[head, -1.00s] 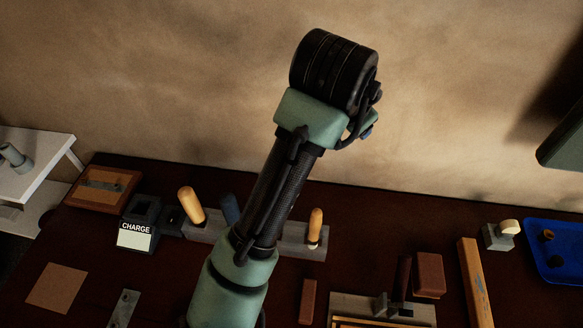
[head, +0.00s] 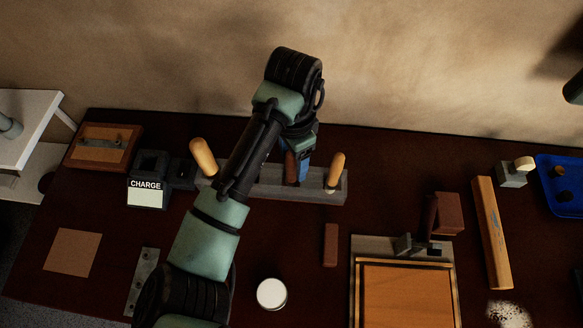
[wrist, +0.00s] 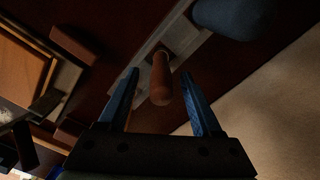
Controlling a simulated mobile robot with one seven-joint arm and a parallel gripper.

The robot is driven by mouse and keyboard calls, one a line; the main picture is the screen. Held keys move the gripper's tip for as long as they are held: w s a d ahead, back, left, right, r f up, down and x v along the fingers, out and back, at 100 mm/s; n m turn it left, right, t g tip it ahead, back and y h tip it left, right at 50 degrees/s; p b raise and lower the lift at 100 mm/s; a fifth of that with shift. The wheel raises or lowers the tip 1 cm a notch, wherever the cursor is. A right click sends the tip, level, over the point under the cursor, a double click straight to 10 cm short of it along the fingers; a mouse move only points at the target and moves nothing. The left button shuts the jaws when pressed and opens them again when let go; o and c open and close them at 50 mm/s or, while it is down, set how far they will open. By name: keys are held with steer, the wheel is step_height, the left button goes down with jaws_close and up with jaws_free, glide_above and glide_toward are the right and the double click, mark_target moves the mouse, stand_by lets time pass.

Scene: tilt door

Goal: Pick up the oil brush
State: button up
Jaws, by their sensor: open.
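A rack (head: 270,188) near the back of the table holds several upright handled tools. A reddish-brown handle (head: 291,168) stands in it; it also shows in the wrist view (wrist: 161,85), between my two blue fingers. I take it as the oil brush, but its lower end is hidden in the rack. My gripper (head: 302,170) is open, with a finger on each side of this handle and gaps showing on both sides in the wrist view (wrist: 160,78). A blue handle (wrist: 230,14) stands beside it.
Yellow-orange handles stand at the rack's left (head: 204,157) and right (head: 335,170). A charger (head: 148,191) sits left of the rack. In front are a brown block (head: 331,245), a white round lid (head: 271,293) and a wooden frame (head: 405,262).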

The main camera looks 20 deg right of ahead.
mark_target(291, 170)
steer(key=f, duration=0.4)
steer(key=shift+a+f, duration=0.2)
steer(key=shift+c, duration=0.3)
jaws_close()
